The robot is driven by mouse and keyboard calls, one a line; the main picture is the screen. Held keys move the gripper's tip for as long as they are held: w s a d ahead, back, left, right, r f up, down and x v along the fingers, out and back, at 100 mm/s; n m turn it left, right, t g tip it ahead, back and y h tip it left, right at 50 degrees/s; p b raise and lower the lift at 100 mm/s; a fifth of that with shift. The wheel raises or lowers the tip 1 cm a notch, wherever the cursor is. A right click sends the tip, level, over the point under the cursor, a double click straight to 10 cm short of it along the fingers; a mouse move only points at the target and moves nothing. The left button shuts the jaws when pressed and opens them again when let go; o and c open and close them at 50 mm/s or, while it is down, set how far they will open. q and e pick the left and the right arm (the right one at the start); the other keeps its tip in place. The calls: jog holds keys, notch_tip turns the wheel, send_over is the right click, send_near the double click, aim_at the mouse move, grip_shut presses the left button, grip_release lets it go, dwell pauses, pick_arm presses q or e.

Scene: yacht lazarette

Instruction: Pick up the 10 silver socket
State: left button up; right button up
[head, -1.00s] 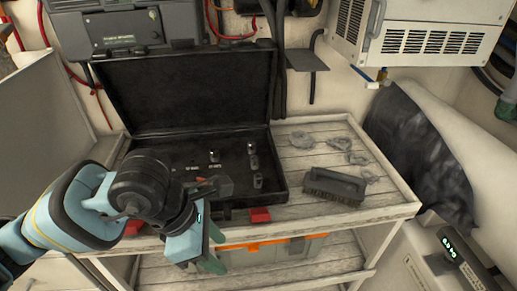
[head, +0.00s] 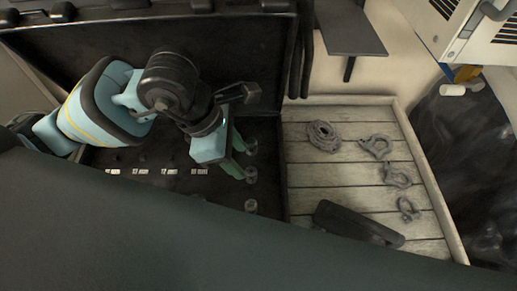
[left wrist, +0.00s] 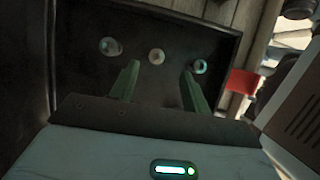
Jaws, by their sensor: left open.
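Three small silver sockets stand in a column near the right side of the open black case (head: 270,190): a back one (head: 251,146), a middle one (head: 251,174) and a front one (head: 250,205). I cannot read which is the 10. My left gripper (head: 239,158) is open and empty over the case, its fingers pointing down beside the back and middle sockets. In the left wrist view three round sockets (left wrist: 111,47) lie in a row, the middle one (left wrist: 156,56) between my open fingers (left wrist: 160,70), apart from them. My right gripper does not show.
White labels (head: 169,171) line the case floor. Right of the case, a wooden shelf (head: 300,170) holds a coiled rope (head: 323,135), several shackles (head: 376,146) and a black brush (head: 355,225). A large dark shape hides the case's front. The raised lid (head: 270,60) stands behind.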

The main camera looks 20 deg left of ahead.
aim_at(251, 171)
pick_arm(q)
jog(key=shift+s+d+f, duration=0.15)
jog(key=shift+d+f, duration=0.2)
jog(key=shift+f, duration=0.45)
jog(key=shift+w+a+x, duration=0.1)
jog(key=shift+w+x, duration=0.05)
jog(key=shift+x, duration=0.85)
jog(key=shift+w+a+x, duration=0.1)
jog(key=shift+w+x, duration=0.05)
jog(key=shift+x, duration=0.85)
jog(key=shift+w+x, duration=0.15)
jog(key=shift+x, duration=0.85)
grip_shut()
jog(key=shift+r, duration=5.05)
